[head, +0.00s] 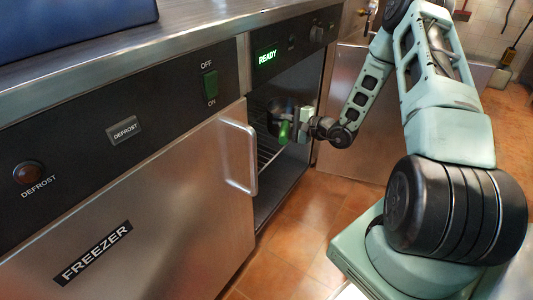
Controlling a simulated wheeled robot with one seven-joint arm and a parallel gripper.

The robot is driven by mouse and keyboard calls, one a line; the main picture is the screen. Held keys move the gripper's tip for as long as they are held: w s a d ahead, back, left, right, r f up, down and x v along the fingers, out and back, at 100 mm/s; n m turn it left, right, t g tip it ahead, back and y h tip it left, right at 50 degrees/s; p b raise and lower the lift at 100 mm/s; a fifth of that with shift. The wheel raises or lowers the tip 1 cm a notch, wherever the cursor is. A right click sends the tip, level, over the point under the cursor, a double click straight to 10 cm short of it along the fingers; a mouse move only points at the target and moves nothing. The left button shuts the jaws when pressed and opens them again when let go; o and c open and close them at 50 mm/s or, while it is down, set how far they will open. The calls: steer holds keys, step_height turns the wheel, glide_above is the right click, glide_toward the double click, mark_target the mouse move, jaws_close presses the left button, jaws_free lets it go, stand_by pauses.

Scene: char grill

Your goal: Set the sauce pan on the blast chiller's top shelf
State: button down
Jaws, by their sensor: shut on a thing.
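The blast chiller (287,58) is the open compartment under the green READY display, with its steel door (368,135) swung out to the right. Wire shelf rungs (268,152) show inside, at the left of the opening. My gripper (291,127) is at the opening, at upper shelf height, pointing inward and shut. It holds a green handle (284,133). A dark rounded shape beyond it, partly in shadow, looks like the sauce pan (272,120). Whether the pan touches a shelf I cannot tell.
The closed freezer door (150,215) with its pale handle (240,155) stands left of the opening. A steel counter (180,32) runs above, with a blue box (70,22) on it. Tiled floor (300,225) is clear in front of the chiller.

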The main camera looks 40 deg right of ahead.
steer(key=s+a+b, duration=0.1)
steer(key=s+a, duration=0.2)
steer(key=a, duration=0.4)
step_height(320, 180, down, 7)
steer(key=b, duration=0.4)
steer(key=shift+w+a, duration=0.15)
steer(key=shift+a, duration=0.25)
steer(key=shift+f, duration=0.1)
steer(key=c, duration=1.5)
jaws_free()
